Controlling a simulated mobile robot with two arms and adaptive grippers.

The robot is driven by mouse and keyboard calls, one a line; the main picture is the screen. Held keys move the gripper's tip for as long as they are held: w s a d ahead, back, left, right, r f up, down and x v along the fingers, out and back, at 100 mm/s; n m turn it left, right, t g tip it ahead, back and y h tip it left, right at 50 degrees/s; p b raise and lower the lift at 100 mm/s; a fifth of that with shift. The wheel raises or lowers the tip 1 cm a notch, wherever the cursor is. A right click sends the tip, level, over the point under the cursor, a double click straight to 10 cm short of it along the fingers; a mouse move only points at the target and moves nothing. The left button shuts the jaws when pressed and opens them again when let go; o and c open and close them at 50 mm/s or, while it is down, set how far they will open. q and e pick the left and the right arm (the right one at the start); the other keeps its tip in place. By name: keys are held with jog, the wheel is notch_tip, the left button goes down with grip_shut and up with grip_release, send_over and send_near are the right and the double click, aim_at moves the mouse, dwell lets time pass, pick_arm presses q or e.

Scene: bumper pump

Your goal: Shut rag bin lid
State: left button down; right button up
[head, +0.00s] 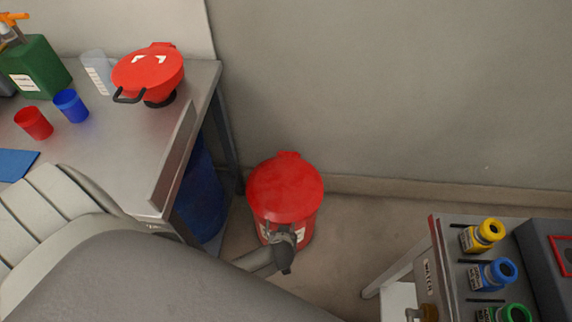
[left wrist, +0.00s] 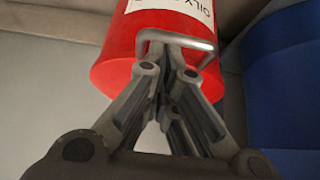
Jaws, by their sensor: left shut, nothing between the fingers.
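The red rag bin (head: 297,231) stands on the floor near the wall, beside the bench. Its round red lid (head: 285,187) lies over the top, with a tab at the back edge; I see no open mouth, but cannot tell whether a small gap remains. My left gripper (head: 286,262) is at the front of the bin, below the lid's front edge. In the left wrist view, the left gripper (left wrist: 178,72) is shut and empty, its tips at a grey metal handle (left wrist: 190,40) on the bin's labelled side (left wrist: 120,50). Contact is unclear. The right gripper is out of view.
A metal bench (head: 110,165) at left bears a small red lidded can (head: 150,75), cups and a green jug. A blue drum (head: 203,195) stands under it, close to the bin. A cart (head: 450,265) with coloured-cap bottles is at right. Floor between is clear.

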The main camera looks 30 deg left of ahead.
pick_arm(q)
jog(key=f+b, duration=0.1)
jog(key=f, duration=0.1)
jog(key=f+b, duration=0.1)
jog(key=f, duration=0.1)
jog(key=shift+s+d+f, duration=0.1)
jog(key=shift+s+d, duration=0.05)
jog(key=shift+s, duration=0.05)
dwell(0.4)
